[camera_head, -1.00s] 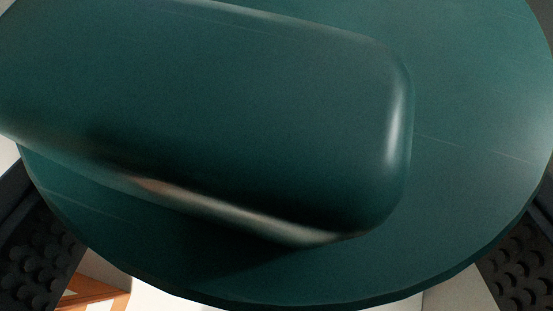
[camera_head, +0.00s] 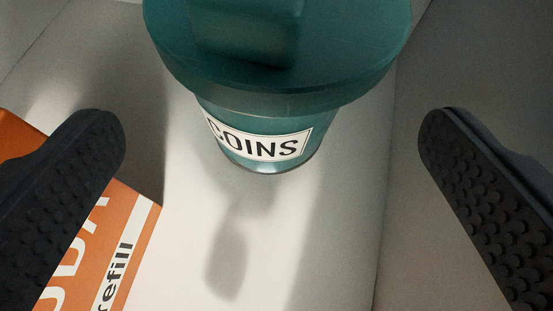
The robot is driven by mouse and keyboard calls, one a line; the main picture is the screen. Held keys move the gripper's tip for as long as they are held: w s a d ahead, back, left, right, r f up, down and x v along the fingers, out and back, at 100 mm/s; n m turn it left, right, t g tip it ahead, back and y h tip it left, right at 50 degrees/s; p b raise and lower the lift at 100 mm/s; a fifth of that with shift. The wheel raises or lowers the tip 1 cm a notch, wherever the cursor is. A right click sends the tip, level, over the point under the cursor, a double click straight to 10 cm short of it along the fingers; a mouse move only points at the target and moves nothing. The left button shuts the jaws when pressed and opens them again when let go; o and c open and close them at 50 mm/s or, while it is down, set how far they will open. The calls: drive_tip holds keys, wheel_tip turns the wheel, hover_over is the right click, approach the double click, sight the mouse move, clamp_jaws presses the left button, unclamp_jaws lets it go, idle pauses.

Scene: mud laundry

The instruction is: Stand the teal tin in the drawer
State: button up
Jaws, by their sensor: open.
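The teal tin (camera_head: 262,90) stands upright at the top middle of the view, with a wide lid, a block-shaped handle on top and a white label reading COINS. It stands on the pale floor of what looks like the drawer (camera_head: 270,270). My gripper (camera_head: 270,130) is open, with one dark studded finger at the left and one at the right. The fingers are well apart from the tin and do not touch it. The tin's top is cut off by the picture edge.
Pale walls rise at the left and right. The floor in front of the tin is clear.

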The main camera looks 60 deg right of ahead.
drive_tip(key=v, duration=0.5)
drive_tip(key=shift+s+a+r+p, duration=0.1)
drive_tip(key=shift+s+p, duration=0.05)
drive_tip(key=shift+p, duration=0.25)
